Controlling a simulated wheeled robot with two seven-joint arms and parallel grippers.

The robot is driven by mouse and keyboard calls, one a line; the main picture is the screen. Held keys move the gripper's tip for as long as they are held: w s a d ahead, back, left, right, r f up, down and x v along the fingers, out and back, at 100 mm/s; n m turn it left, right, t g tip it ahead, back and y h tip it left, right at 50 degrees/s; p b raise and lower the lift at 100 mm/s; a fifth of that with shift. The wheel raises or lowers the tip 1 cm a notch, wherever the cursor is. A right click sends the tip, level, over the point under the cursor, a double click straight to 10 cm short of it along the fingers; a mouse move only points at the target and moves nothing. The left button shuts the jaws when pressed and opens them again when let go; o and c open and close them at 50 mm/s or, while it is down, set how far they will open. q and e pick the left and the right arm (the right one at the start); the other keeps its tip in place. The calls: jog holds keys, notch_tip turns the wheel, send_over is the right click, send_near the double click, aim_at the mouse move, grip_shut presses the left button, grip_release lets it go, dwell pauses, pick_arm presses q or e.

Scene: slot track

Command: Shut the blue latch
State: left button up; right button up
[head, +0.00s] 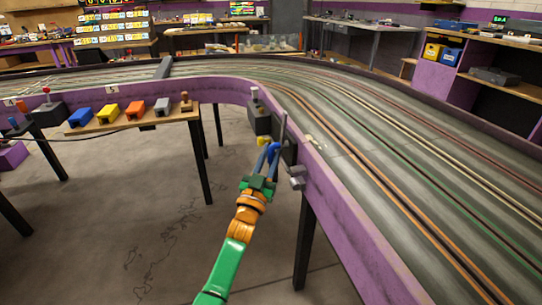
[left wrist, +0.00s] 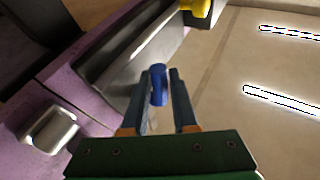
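The blue latch (head: 273,149) has a rounded blue handle and sits on the inner side of the purple track wall, near the middle of the head view. My left gripper (head: 267,160) is at it, reaching up from below. My right gripper is not in view.
A yellow part (head: 263,141) sits just beyond the latch. A grey metal block (head: 297,177) juts from the wall close to my gripper. The slot track (head: 400,170) curves along the right. A wooden shelf (head: 135,121) with several coloured blocks is at left. The floor below is open.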

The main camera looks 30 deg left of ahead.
pick_arm(q)
grip_shut()
dwell(1.2)
